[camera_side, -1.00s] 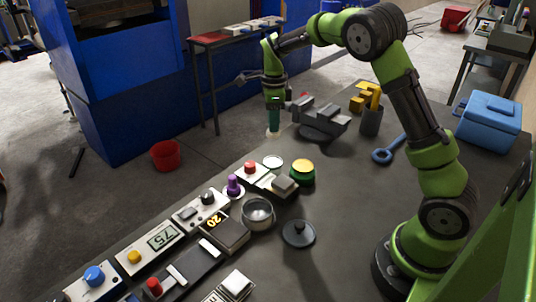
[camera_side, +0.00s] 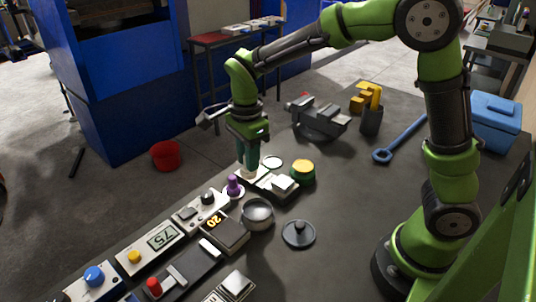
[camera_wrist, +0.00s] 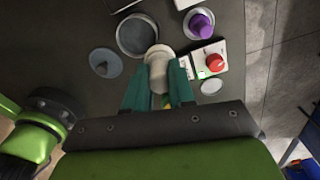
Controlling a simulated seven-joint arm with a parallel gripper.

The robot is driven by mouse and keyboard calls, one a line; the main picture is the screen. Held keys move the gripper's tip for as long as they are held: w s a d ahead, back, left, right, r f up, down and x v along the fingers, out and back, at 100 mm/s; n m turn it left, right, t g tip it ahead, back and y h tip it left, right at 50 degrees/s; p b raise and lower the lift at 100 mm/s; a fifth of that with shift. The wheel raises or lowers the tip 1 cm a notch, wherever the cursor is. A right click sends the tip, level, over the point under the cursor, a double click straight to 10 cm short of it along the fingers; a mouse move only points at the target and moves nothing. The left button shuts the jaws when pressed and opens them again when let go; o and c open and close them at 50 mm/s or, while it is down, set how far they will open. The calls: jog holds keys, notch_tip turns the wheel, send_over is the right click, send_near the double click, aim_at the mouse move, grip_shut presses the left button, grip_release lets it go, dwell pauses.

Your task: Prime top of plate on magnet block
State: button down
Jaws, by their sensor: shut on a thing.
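My gripper (camera_side: 246,163) has teal fingers shut on a pale, rounded tool (camera_wrist: 158,72), perhaps a primer brush or dauber. In the side view, a low block with a pale top (camera_side: 284,184), perhaps the plate on the magnet block, sits just right of the gripper. The gripper is beside it, not over it. In the wrist view, the fingers hide that block. I cannot tell whether the tool touches anything. A green tin with a yellow top (camera_side: 303,171) stands behind the block.
A metal pot (camera_side: 257,212), its dark lid (camera_side: 298,233) and a purple-knobbed piece (camera_side: 234,187) stand close by. A pale disc (camera_side: 273,162) lies behind. A vise (camera_side: 320,119) stands farther back. Control boxes line the left table edge. The table right of the lid is clear.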

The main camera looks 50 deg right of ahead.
jog(key=shift+s+a+f+n, duration=0.35)
jog(key=shift+s+f, duration=0.3)
jog(key=shift+f, duration=0.65)
jog(key=shift+s+a+f+n, duration=0.2)
jog(key=shift+s+f+n, duration=0.35)
jog(key=shift+f, duration=0.7)
jog(key=shift+s+a+f+n, duration=0.3)
jog(key=shift+s+f, duration=0.45)
jog(key=shift+f, duration=0.55)
jog(key=shift+f, duration=0.6)
notch_tip(320, 180, up, 7)
dwell(0.4)
